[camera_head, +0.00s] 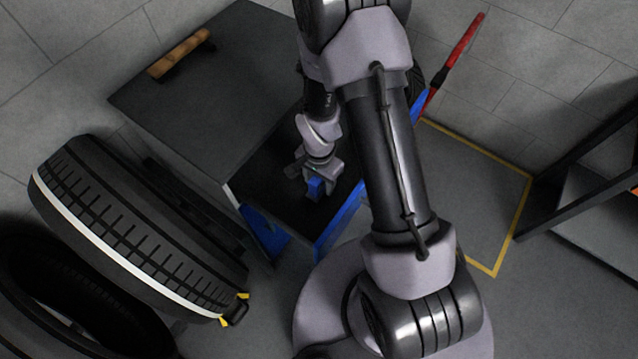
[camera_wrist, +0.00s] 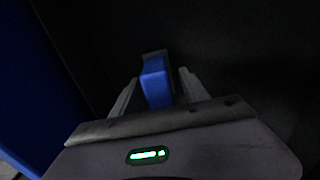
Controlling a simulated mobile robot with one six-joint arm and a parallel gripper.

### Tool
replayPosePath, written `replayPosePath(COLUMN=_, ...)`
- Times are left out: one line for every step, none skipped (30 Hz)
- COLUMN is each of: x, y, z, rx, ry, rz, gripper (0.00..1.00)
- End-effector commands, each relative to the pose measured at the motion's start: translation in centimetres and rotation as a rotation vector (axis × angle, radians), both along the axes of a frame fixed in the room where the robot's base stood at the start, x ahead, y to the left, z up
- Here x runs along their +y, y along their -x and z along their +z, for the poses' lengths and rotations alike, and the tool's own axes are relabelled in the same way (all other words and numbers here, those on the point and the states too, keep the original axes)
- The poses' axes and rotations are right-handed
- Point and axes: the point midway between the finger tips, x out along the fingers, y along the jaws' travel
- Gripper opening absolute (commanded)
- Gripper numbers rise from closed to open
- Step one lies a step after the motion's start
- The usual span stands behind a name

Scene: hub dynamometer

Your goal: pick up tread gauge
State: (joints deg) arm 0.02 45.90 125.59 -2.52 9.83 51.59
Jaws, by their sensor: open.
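The tread gauge is most likely the small blue block-like thing (camera_head: 315,187) at my gripper, on the black top of the blue-sided cart. In the wrist view the blue thing (camera_wrist: 156,82) stands between my two fingers, with a grey part at its far end. My gripper (camera_wrist: 155,92) is open, one finger on each side of the blue thing, with a narrow gap showing at the right finger. In the head view my gripper (camera_head: 318,178) points down at the cart top, and its fingers partly hide the blue thing.
The black cart top (camera_head: 270,185) has blue sides. A dark table (camera_head: 215,100) with a wooden-handled item (camera_head: 180,53) adjoins it. A large tire (camera_head: 135,230) stands at left. Yellow floor lines (camera_head: 515,235) and a dark rack (camera_head: 590,150) are at right.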

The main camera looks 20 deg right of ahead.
Motion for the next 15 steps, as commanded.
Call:
replayPosePath(x=0.0, y=-0.01, z=0.15, rx=0.0, ry=0.0, rz=0.0, gripper=0.53)
replayPosePath(x=0.0, y=-0.01, z=0.16, rx=0.0, ry=0.0, rz=0.0, gripper=0.53)
replayPosePath(x=0.0, y=-0.01, z=0.17, rx=0.0, ry=0.0, rz=0.0, gripper=0.45)
replayPosePath(x=0.0, y=-0.01, z=0.17, rx=0.0, ry=0.0, rz=0.0, gripper=0.39)
replayPosePath(x=0.0, y=-0.01, z=0.18, rx=0.0, ry=0.0, rz=0.0, gripper=0.33)
replayPosePath(x=0.0, y=-0.01, z=0.18, rx=0.0, ry=0.0, rz=0.0, gripper=0.25)
replayPosePath(x=0.0, y=-0.01, z=0.18, rx=0.0, ry=0.0, rz=0.0, gripper=0.19)
replayPosePath(x=0.0, y=-0.01, z=0.18, rx=0.0, ry=0.0, rz=0.0, gripper=0.13)
replayPosePath(x=0.0, y=-0.01, z=0.18, rx=0.0, ry=0.0, rz=0.0, gripper=0.06)
replayPosePath(x=0.0, y=-0.01, z=0.18, rx=0.0, ry=0.0, rz=0.0, gripper=0.0)
replayPosePath(x=0.0, y=-0.01, z=0.18, rx=0.0, ry=0.0, rz=0.0, gripper=0.0)
replayPosePath(x=0.0, y=-0.01, z=0.18, rx=0.0, ry=0.0, rz=0.0, gripper=0.0)
replayPosePath(x=0.0, y=-0.01, z=0.18, rx=0.0, ry=0.0, rz=0.0, gripper=0.0)
replayPosePath(x=0.0, y=-0.01, z=0.18, rx=0.0, ry=0.0, rz=0.0, gripper=0.0)
replayPosePath(x=0.0, y=-0.01, z=0.18, rx=0.0, ry=0.0, rz=0.0, gripper=0.0)
